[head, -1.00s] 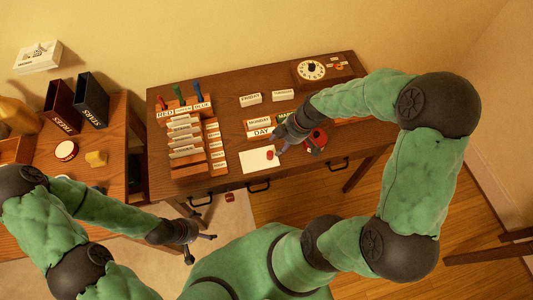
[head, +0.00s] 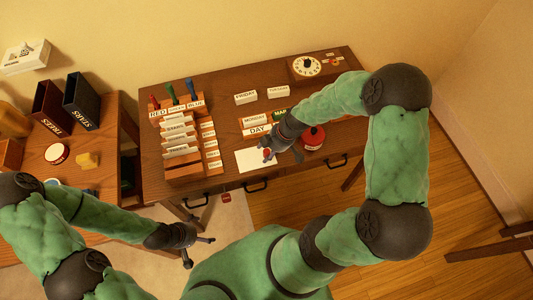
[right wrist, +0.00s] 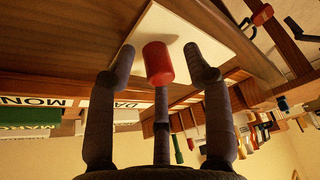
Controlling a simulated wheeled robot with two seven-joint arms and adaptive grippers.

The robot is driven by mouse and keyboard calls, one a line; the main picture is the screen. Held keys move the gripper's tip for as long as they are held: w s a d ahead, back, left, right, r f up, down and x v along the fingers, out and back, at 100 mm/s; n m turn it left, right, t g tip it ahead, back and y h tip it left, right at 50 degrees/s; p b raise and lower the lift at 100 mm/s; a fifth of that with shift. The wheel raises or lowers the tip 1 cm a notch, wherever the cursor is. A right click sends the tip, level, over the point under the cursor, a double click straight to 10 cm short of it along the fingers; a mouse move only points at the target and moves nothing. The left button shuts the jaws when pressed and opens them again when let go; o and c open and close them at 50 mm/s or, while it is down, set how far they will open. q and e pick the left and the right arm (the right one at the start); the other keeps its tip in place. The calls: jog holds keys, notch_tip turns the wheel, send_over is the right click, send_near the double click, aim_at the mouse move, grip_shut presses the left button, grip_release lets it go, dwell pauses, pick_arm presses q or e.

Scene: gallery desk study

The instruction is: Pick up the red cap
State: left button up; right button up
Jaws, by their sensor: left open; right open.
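The red cap (head: 267,153) is small and stands on the white sheet (head: 250,161) near the desk's front edge. In the right wrist view the cap (right wrist: 158,62) is a red cylinder between the fingertips of my right gripper (right wrist: 161,64). Those fingers are spread, with a third finger in line with the cap; I cannot tell whether any touches it. In the head view my right gripper (head: 271,151) reaches in from the right and partly hides the cap. My left gripper (head: 200,251) is open and empty, low in front of the desk, away from the cap.
A round red object with a dark knob (head: 313,136) stands close to my right gripper. The DAY block (head: 257,130) is just behind the sheet. A card rack (head: 183,147) fills the desk's left.

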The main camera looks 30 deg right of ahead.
jog(key=c, duration=0.8)
